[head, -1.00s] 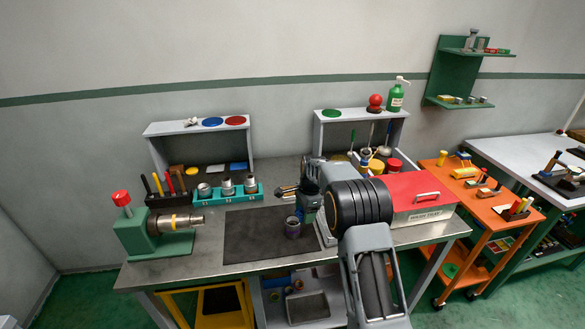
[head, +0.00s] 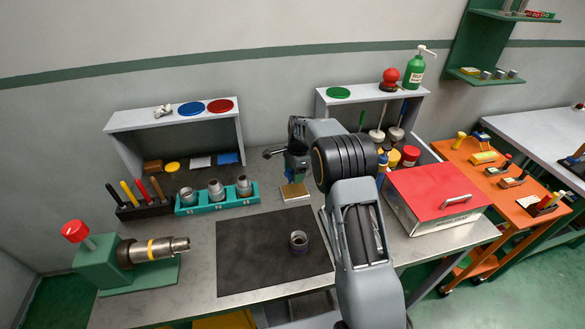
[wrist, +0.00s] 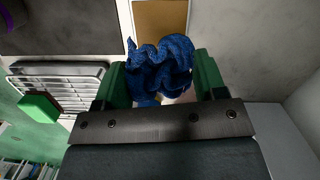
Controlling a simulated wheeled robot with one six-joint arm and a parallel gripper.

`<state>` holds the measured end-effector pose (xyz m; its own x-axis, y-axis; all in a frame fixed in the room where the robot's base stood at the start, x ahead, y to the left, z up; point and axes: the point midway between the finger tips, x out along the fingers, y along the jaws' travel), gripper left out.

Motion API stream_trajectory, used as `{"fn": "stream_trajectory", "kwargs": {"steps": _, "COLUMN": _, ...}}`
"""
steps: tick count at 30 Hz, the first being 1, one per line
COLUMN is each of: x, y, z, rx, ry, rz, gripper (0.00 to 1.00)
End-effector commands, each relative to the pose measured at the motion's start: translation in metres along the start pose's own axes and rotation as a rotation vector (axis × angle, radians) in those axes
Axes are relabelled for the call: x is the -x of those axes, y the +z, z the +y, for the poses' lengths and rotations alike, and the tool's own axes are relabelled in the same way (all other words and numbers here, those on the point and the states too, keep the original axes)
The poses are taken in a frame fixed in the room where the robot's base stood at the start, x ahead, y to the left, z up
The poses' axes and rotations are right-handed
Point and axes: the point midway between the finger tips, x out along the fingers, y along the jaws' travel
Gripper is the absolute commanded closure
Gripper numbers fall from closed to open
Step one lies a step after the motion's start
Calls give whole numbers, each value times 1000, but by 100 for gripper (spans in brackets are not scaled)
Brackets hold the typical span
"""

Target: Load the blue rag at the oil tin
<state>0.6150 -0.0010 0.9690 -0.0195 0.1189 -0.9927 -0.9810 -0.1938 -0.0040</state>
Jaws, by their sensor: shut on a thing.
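My gripper (head: 297,172) hangs over the back middle of the workbench, to the left of my dark wrist joint. In the wrist view its green fingers (wrist: 160,82) are shut on the crumpled dark blue rag (wrist: 160,60), which bulges out past the fingertips. A shallow, pale-rimmed square thing with a tan inside, apparently the oil tin (head: 295,191), sits on the bench just below the gripper. It also shows beyond the rag in the wrist view (wrist: 160,20). I cannot tell whether the rag touches it.
A dark mat (head: 260,260) with a small metal cup (head: 299,241) lies in front. A red-lidded toolbox (head: 437,195) stands right, a teal socket rack (head: 217,197) left, and a green vise (head: 115,265) far left. Shelf units line the back.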

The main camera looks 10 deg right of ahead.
Motion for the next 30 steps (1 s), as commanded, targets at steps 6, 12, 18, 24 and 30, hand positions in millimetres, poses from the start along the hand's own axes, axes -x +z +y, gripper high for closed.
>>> {"fn": "stream_trajectory", "kwargs": {"steps": 6, "x": -16, "y": -4, "z": 1, "rx": -4, "ry": 0, "rz": 0, "gripper": 54}}
{"fn": "stream_trajectory", "kwargs": {"steps": 12, "x": -35, "y": -5, "z": 1, "rx": -2, "ry": 1, "rz": 0, "gripper": 53}}
{"fn": "stream_trajectory", "kwargs": {"steps": 18, "x": -52, "y": -6, "z": 0, "rx": 0, "ry": 1, "rz": 0, "gripper": 53}}
{"fn": "stream_trajectory", "kwargs": {"steps": 24, "x": -57, "y": -6, "z": 0, "rx": 1, "ry": 0, "rz": 0, "gripper": 53}}
{"fn": "stream_trajectory", "kwargs": {"steps": 30, "x": -57, "y": -6, "z": 0, "rx": 1, "ry": 0, "rz": 0, "gripper": 53}}
